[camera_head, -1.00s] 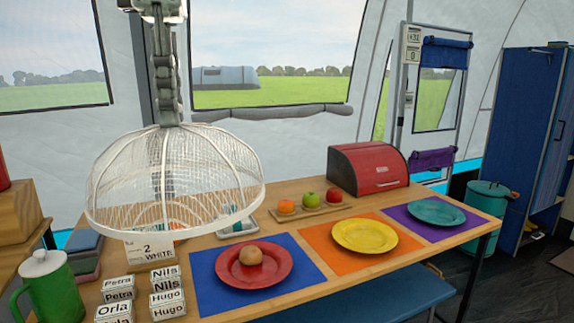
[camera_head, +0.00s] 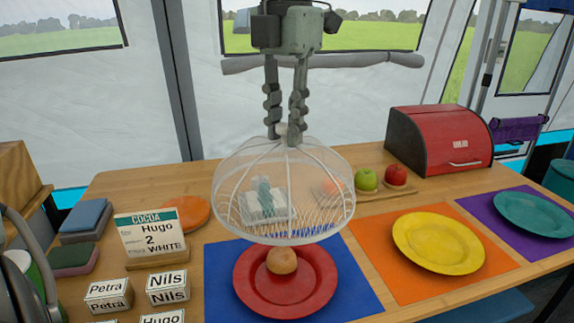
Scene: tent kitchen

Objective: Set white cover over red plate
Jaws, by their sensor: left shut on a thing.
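The white mesh cover (camera_head: 235,207) is a dome that hangs in the air, above and a little behind the red plate in the camera_head view. My left gripper (camera_head: 286,138) is over the dome's top with its fingers pointing down, shut on the cover. The red plate (camera_head: 262,300) lies on a blue mat (camera_head: 222,285) with a round brown bun (camera_head: 282,260) on it. The cover's lower rim shows just above the bun, and the bun and most of the plate are in plain view. My right gripper does not show.
A yellow plate (camera_head: 438,242) on an orange mat and a teal plate (camera_head: 533,213) on a purple mat stand to the right. Behind are fruits on a board and a red bread box (camera_head: 440,140). Left are a cocoa card (camera_head: 150,238) and name blocks (camera_head: 108,293).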

